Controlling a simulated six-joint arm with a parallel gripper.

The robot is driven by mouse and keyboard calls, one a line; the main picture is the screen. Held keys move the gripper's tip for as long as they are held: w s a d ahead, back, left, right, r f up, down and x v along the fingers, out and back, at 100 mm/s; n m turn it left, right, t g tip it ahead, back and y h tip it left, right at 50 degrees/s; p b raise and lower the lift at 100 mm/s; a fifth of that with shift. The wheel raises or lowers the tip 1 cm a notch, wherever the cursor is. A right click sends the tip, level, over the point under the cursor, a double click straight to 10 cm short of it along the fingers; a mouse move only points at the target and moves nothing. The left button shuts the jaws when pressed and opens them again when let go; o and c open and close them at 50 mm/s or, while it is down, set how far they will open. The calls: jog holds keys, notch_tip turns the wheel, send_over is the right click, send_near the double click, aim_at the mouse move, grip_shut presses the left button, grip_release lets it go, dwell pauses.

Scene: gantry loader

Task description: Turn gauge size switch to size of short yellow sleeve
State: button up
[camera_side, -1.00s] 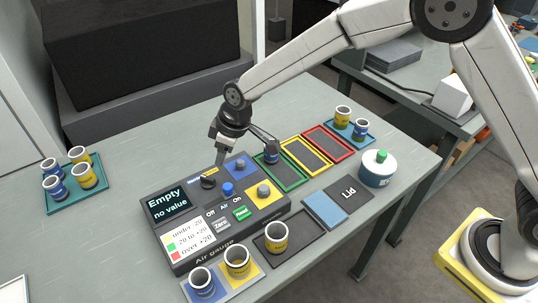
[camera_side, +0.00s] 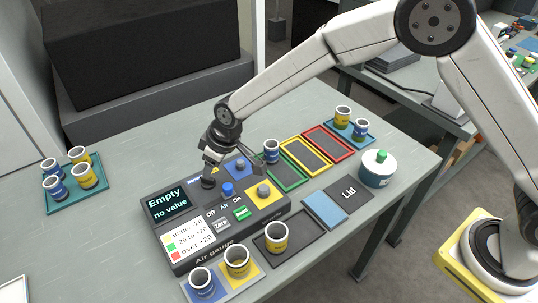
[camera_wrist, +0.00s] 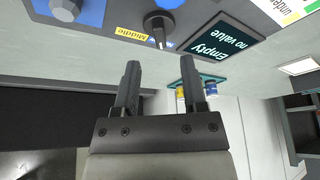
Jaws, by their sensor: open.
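The air gauge (camera_side: 185,225) stands mid-table; its screen (camera_side: 166,202) reads "Empty, no value". Its dark size switch (camera_side: 207,184) is at the top edge, partly hidden by my gripper. A yellow sleeve (camera_side: 277,238), short-looking, stands on a dark pad in front of the gauge.
A blue sleeve (camera_side: 201,283) and a yellow sleeve (camera_side: 237,261) stand on coloured pads at the front.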

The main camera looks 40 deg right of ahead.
aim_at(208, 180)
jog(key=shift+x, duration=2.45)
grip_shut()
